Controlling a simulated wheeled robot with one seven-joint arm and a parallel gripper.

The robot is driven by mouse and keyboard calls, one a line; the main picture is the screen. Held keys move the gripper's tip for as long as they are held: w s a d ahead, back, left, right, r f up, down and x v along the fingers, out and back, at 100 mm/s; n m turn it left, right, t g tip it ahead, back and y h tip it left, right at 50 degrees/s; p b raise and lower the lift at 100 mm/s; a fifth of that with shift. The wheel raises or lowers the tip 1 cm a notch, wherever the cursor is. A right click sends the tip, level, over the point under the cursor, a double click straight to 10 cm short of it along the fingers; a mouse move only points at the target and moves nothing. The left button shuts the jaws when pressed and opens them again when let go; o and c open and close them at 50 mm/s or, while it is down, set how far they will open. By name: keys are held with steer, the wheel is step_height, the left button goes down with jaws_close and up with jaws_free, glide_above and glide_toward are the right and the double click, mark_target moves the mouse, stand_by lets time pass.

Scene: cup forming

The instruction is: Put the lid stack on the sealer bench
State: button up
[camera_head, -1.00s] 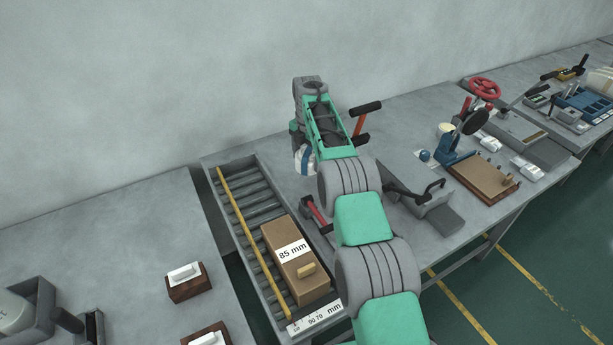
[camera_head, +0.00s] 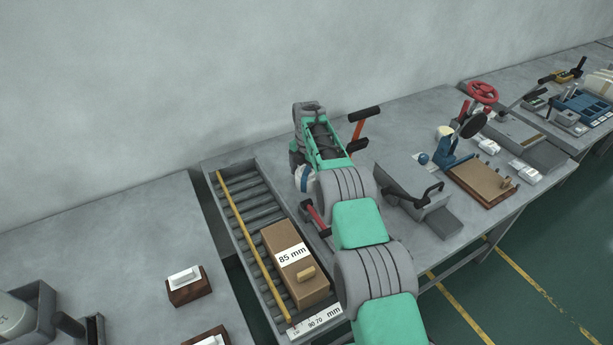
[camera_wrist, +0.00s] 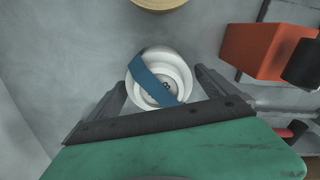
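The lid stack (camera_wrist: 160,78) is a round white stack with a blue band. In the wrist view it sits between the two fingers of my gripper (camera_wrist: 160,80), which appear shut on its sides. In the head view the lid stack (camera_head: 304,178) shows partly behind my arm, and my fingers are mostly hidden there. It is over the back left part of the middle grey bench (camera_head: 405,125), right of the roller conveyor. I cannot tell whether its underside touches the bench top.
A roller conveyor (camera_head: 262,215) carries a brown box (camera_head: 294,262) marked 85 mm. A red-and-black lever (camera_head: 359,130) stands close right of my gripper. A grey device (camera_head: 405,185) and a blue press (camera_head: 455,150) stand farther right. A tan round thing (camera_wrist: 160,4) lies beyond the stack.

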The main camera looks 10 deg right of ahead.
steer(key=shift+r, duration=0.15)
step_height(320, 180, up, 12)
step_height(320, 180, up, 12)
steer(key=m+t, duration=0.1)
steer(key=m, duration=0.6)
glide_above(307, 171)
steer(key=s, duration=0.6)
steer(key=s+r+m+t, duration=0.25)
steer(key=s+m, duration=0.95)
steer(key=s, duration=0.9)
steer(key=s+f+m, duration=0.6)
steer(key=s, duration=0.5)
steer(key=shift+s, duration=0.3)
steer(key=shift+d, duration=0.1)
